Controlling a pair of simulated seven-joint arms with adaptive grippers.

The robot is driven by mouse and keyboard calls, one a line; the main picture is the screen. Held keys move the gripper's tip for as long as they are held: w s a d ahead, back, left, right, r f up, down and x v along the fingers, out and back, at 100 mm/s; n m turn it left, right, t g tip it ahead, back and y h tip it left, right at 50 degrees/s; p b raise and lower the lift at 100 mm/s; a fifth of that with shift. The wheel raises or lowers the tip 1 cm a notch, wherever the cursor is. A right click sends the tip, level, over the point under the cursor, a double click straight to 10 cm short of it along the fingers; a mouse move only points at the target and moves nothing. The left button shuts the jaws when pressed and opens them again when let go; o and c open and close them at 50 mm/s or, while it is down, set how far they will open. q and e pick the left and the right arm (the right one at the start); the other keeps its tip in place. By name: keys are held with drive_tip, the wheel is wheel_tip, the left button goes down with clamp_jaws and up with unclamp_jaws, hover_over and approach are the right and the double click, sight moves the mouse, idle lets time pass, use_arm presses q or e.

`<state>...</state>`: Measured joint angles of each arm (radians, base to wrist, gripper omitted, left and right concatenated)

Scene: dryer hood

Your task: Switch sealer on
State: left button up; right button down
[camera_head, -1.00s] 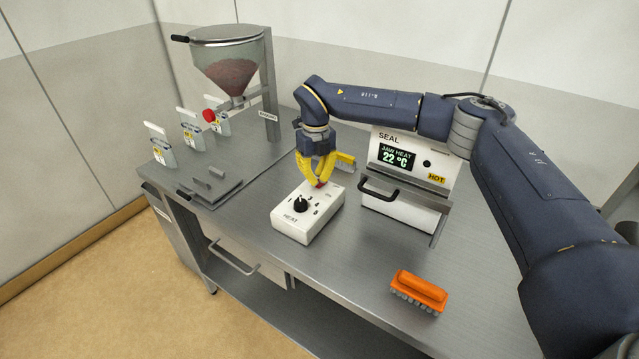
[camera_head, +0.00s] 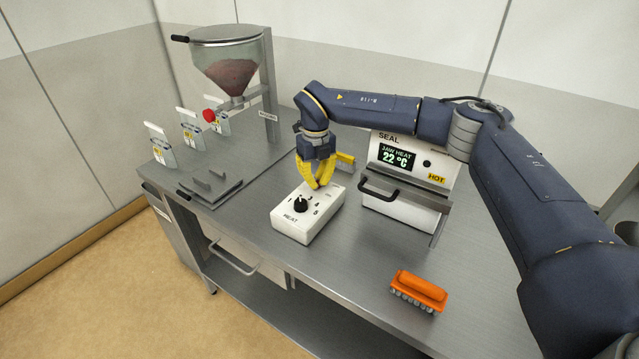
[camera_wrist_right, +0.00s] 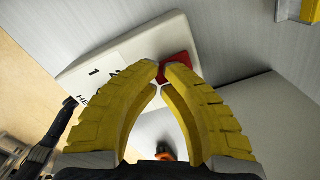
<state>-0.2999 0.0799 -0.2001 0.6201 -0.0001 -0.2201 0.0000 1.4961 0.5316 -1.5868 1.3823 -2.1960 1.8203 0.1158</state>
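The sealer (camera_head: 408,158) is a white unit on the bench marked SEAL, with a lit display reading JAW HEAT 22 °C. In front and to its left sits a white control box (camera_head: 325,215) with a black knob (camera_head: 300,205) numbered 1 to 5 and marked HEAT. My right gripper (camera_head: 317,186) has yellow fingers pointing down at the back part of this box. In the right wrist view, a red switch (camera_wrist_right: 178,62) on the box (camera_wrist_right: 108,58) lies just beyond the closed fingertips (camera_wrist_right: 161,68). I cannot tell whether they touch it. My left gripper is not in view.
An orange brush (camera_head: 419,289) lies at the front right of the bench. A hopper (camera_head: 230,70) with brown contents stands at the back left, near several white pouches (camera_head: 192,134). The sealer has a black handle (camera_head: 377,188) at its front.

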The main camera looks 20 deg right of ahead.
drive_tip(key=shift+f, duration=0.5)
idle(0.3)
drive_tip(key=shift+r, duration=3.5)
